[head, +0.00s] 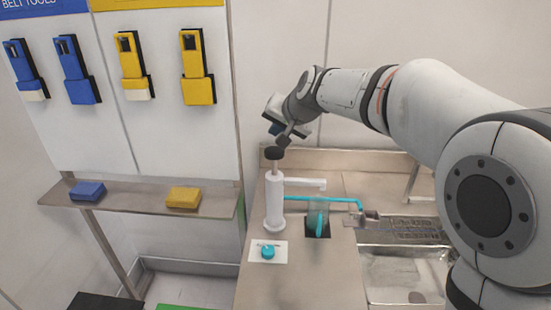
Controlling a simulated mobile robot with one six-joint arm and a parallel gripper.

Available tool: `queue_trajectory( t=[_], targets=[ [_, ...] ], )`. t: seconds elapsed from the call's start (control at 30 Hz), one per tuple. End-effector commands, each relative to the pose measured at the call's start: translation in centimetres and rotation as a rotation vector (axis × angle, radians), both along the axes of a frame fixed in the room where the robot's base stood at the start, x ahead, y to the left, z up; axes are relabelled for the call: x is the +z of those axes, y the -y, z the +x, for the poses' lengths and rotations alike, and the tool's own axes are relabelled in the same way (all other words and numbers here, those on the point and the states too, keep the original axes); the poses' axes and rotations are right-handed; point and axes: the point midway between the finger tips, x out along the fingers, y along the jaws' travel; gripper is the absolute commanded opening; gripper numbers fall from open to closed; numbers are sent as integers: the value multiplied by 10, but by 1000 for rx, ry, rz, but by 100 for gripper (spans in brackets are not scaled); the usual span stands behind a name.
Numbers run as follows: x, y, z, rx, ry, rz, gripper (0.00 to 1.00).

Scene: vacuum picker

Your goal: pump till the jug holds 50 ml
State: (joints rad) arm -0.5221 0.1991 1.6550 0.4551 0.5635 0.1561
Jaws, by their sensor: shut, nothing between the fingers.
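The white pump (274,203) stands upright on the counter, with a black knob (274,153) on top and a spout reaching right. A see-through jug (312,208) with a teal handle stands on a dark square below the spout's end. I cannot read a liquid level in it. My gripper (284,139) is shut and empty, pointing down just above the black knob. I cannot tell whether it touches the knob.
A white card (283,247) with a teal round piece (268,252) lies in front of the pump. A teal pipe (340,200) runs behind the jug. A sink (390,275) is at the right. A shelf (135,199) with blue and yellow blocks is at the left.

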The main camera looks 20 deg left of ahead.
Motion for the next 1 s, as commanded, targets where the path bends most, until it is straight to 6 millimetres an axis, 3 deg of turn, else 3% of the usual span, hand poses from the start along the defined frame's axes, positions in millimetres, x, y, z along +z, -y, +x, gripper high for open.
queue_trajectory(
  t=[0.03, 0.2, 1.0],
  targets=[
    [-14, 0, 0, 0, 0, 0, 0],
    [-26, -1, 0, 1, 1, 0, 0],
    [-26, -1, 0, 3, 0, 1, 0]
  ],
)
